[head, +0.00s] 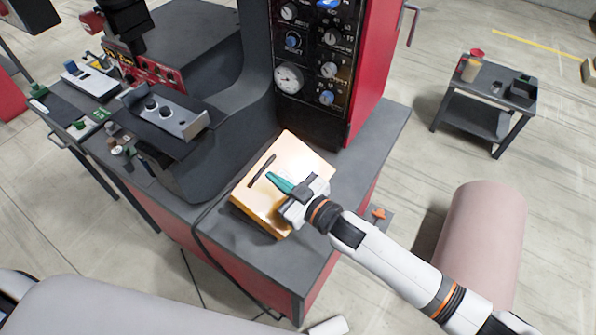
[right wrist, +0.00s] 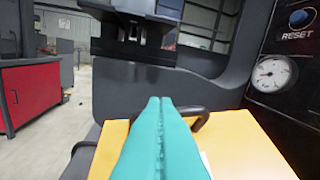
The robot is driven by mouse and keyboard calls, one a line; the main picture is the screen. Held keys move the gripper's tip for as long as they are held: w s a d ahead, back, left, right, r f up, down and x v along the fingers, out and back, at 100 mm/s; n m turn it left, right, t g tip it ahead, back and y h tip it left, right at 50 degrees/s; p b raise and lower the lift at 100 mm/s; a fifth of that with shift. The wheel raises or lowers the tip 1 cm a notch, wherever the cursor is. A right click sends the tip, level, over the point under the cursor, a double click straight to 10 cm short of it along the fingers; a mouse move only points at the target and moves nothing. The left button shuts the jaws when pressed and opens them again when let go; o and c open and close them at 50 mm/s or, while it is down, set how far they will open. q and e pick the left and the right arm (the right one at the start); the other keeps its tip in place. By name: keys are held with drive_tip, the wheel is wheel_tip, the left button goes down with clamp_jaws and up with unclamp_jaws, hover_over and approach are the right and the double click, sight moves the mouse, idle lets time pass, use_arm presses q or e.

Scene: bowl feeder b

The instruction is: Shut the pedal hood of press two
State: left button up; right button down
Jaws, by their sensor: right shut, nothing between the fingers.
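The pedal hood (head: 303,153) is a yellow-orange box with a black bar handle (head: 261,170). It sits on the grey top of the red press base, in front of the dial panel. My right gripper (head: 270,176) has teal fingers pressed together, empty, over the hood's top, tips close to the handle. In the right wrist view the fingers (right wrist: 160,99) hide part of the hood (right wrist: 250,145) and of the handle (right wrist: 200,114). I cannot tell whether they touch it, nor whether the hood is fully down. My left gripper is out of view.
The dial panel (head: 311,60) with gauges and knobs stands behind the hood. The dark press frame (head: 208,165) and a cluttered side table (head: 62,104) are to the left. A pink cylinder (head: 483,235) and a small cart (head: 474,112) stand on the floor at right.

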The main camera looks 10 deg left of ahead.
sight(251, 175)
drive_tip(key=a+p, duration=0.1)
drive_tip(key=w+a+h, duration=0.1)
drive_tip(key=a, duration=0.1)
drive_tip(key=shift+g+h+p, duration=0.3)
drive_tip(key=shift+g+p, duration=0.05)
drive_tip(key=shift+g, duration=0.05)
drive_tip(key=a+f+b, duration=0.1)
drive_tip(key=a+b, duration=0.1)
drive_tip(key=w+a+f+b, duration=0.1)
drive_tip(key=a+f+b, duration=0.1)
drive_tip(key=shift+w+a+f, duration=0.1)
drive_tip(key=shift+w+a, duration=0.05)
drive_tip(key=shift+w, duration=0.05)
drive_tip(key=shift+w+a+f+h, duration=0.2)
drive_tip(key=shift+a+h, duration=0.2)
drive_tip(key=shift+a, duration=0.15)
use_arm(q)
drive_tip(key=shift+p, duration=0.4)
use_arm(e)
drive_tip(key=shift+w+a+f+n+g+h, duration=0.1)
drive_tip(key=shift+a+f+n+g+h, duration=0.2)
drive_tip(key=shift+a+f+g, duration=0.1)
